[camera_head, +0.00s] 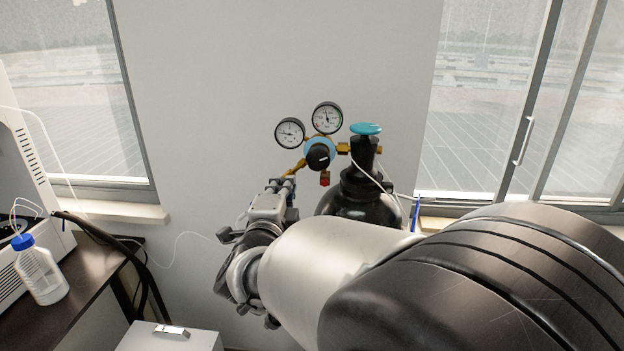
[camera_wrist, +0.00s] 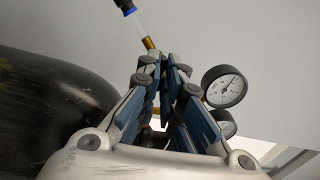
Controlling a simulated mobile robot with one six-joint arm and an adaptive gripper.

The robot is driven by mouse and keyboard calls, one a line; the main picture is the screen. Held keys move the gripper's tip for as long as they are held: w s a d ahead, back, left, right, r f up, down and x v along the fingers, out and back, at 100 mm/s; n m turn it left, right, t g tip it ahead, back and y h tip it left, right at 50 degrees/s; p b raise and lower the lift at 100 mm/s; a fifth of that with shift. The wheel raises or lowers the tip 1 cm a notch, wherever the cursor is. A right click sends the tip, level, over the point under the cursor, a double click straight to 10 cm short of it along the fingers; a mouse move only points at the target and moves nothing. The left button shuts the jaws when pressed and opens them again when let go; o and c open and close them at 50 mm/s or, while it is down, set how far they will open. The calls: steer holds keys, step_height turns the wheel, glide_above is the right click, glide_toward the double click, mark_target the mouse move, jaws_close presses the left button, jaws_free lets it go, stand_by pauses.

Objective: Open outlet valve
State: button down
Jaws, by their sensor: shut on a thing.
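A gas cylinder (camera_head: 362,205) stands by the wall with a brass regulator (camera_head: 343,149) at its top. The regulator has two round gauges and a black and blue adjusting knob (camera_head: 319,156). A brass outlet branch (camera_head: 297,167) slopes down to the left of the knob. My gripper (camera_head: 282,183) is at the lower end of this branch, and its jaws are shut on the outlet valve, which the fingers mostly hide. In the wrist view my fingers (camera_wrist: 168,64) converge, with a brass fitting (camera_wrist: 149,43) just beyond their tips.
A blue-green handwheel (camera_head: 366,128) tops the cylinder. A gauge (camera_wrist: 225,86) is close to the right finger in the wrist view. A dark desk (camera_head: 92,270) with a blue-capped bottle (camera_head: 40,271) stands at left. A white box (camera_head: 168,338) is at the bottom.

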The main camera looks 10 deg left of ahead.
steer(key=shift+n+p, duration=1.4)
steer(key=shift+n, duration=2.6)
steer(key=c, duration=1.7)
jaws_free()
steer(key=s, duration=1.2)
steer(key=shift+d, duration=0.4)
